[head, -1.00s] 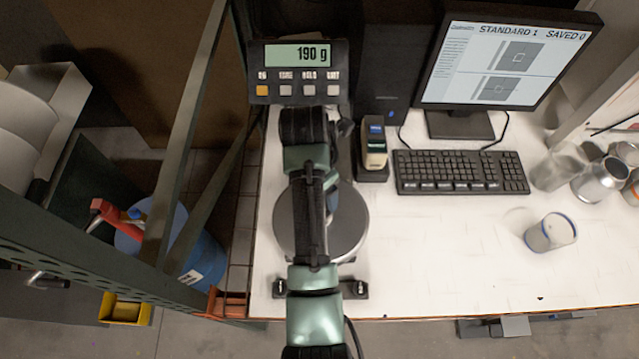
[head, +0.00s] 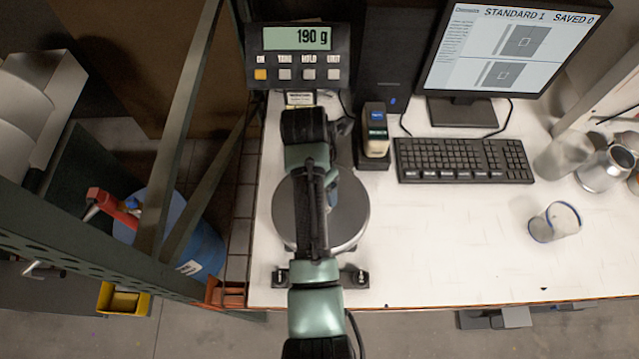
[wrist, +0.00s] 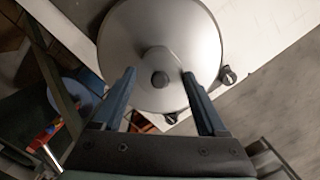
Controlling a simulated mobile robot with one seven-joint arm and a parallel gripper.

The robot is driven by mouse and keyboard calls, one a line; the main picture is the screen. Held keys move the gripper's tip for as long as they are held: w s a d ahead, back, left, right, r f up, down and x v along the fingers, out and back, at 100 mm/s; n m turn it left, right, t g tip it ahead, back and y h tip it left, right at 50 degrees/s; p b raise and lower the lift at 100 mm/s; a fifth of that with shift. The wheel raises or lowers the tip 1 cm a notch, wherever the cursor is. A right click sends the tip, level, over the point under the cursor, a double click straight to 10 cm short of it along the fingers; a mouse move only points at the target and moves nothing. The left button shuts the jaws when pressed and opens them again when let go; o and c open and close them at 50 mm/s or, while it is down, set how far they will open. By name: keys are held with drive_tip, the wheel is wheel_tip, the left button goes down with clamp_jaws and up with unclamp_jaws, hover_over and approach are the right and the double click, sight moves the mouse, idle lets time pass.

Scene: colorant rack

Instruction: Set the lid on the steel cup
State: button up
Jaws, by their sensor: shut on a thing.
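In the wrist view, my gripper (wrist: 158,76) has its two dark blue fingers on either side of a small grey disc with a dark knob (wrist: 160,79), which looks like the lid. The lid is over the large round metal pan of the scale (wrist: 135,30); its height above the pan is unclear. I cannot tell whether another cup is under the lid.
The scale display (head: 297,40) reads 190 g. A keyboard (head: 462,162), monitor (head: 505,55) and small handheld device (head: 375,140) stand right of my arm. A clear cup (head: 555,222) is on the right. The front middle of the bench is clear. A green rack post (head: 185,110) rises at left.

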drive_tip(key=shift+f, duration=0.45)
drive_tip(key=o, duration=1.3)
drive_tip(key=shift+c, duration=0.2)
drive_tip(key=shift+r, duration=0.1)
drive_tip(key=shift+r+b, duration=0.35)
drive_tip(key=shift+b, duration=0.05)
wheel_tip(320, 180, up, 12)
drive_tip(key=s+a+p, duration=0.1)
drive_tip(key=p, duration=0.3)
